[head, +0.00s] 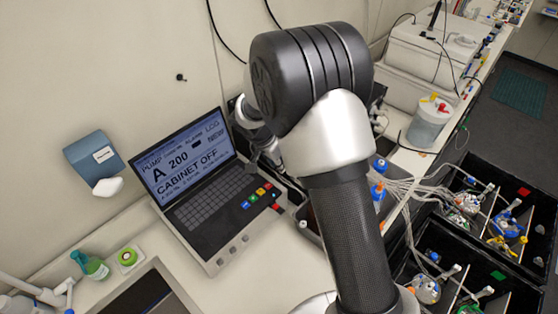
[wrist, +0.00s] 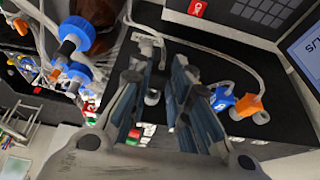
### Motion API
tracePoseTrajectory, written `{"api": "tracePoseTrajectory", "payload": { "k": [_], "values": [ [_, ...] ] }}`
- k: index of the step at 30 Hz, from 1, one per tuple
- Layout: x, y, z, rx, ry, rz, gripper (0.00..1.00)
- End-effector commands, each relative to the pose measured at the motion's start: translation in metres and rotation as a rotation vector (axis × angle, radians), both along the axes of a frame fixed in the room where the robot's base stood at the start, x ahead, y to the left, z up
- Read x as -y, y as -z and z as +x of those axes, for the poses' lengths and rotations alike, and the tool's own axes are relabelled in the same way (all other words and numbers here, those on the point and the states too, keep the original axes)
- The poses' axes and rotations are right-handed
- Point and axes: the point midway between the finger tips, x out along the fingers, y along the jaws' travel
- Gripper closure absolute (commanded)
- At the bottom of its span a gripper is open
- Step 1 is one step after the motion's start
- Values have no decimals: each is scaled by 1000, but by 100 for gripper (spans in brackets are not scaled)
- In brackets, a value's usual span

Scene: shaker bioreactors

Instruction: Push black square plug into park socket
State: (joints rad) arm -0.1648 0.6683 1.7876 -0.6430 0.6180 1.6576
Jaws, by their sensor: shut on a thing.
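My gripper (wrist: 164,72) reaches over a black panel (wrist: 258,75) in the wrist view. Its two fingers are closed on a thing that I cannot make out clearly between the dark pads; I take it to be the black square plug. A grey round fitting (wrist: 152,97) shows in the gap between the fingers. I cannot tell which opening is the park socket, or whether the plug touches it. In the head view my own arm hides the gripper and most of the work area beside the laptop.
Blue (wrist: 224,100) and orange (wrist: 246,104) plugs with clear tubing sit right of the fingers. A bottle with a blue cap (wrist: 76,34) stands at left. The laptop (head: 205,190) reads "CABINET OFF". Black crates (head: 462,255) with tubed vessels stand at right.

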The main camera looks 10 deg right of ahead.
Motion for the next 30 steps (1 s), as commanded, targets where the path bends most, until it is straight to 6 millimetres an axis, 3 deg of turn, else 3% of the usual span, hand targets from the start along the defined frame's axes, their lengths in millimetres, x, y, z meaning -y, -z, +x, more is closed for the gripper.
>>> {"api": "tracePoseTrajectory", "payload": {
  "k": [30],
  "values": [
    [5,0,3,1,2,0,100]
  ]
}}
